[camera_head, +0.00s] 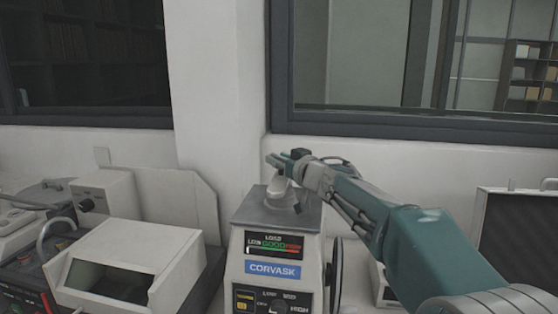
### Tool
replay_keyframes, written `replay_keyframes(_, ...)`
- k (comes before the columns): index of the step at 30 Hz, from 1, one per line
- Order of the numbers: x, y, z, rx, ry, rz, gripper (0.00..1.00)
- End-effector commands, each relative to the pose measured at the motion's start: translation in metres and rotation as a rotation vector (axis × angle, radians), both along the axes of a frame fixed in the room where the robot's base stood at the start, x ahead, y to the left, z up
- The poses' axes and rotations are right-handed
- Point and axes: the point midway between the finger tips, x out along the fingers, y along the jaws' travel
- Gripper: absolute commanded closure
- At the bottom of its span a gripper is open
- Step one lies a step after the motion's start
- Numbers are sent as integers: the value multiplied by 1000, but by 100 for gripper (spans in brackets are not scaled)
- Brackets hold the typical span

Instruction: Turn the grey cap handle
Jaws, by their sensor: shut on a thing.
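The mounting press (262,237) stands at the lower middle, with a grey top, a small display and a blue CORVASK label. The grey cap handle (278,186) is a pale, rounded piece on top of the press. My gripper (280,164) reaches in from the right on my teal arm and is shut on the upper part of the handle. The fingers hide part of the handle, so its exact angle is hard to tell.
A white box-shaped device (118,250) with a dark window stands left of the press. A dark wheel (335,278) is at the press's right side. An open case (515,235) is at far right. The wall and window are close behind.

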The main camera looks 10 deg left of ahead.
Motion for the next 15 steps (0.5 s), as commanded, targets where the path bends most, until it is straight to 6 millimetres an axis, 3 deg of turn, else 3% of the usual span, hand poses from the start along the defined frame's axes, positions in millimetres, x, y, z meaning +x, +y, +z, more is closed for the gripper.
replay_keyframes(15, 0, 1, -2, 0, 1, 451, 100)
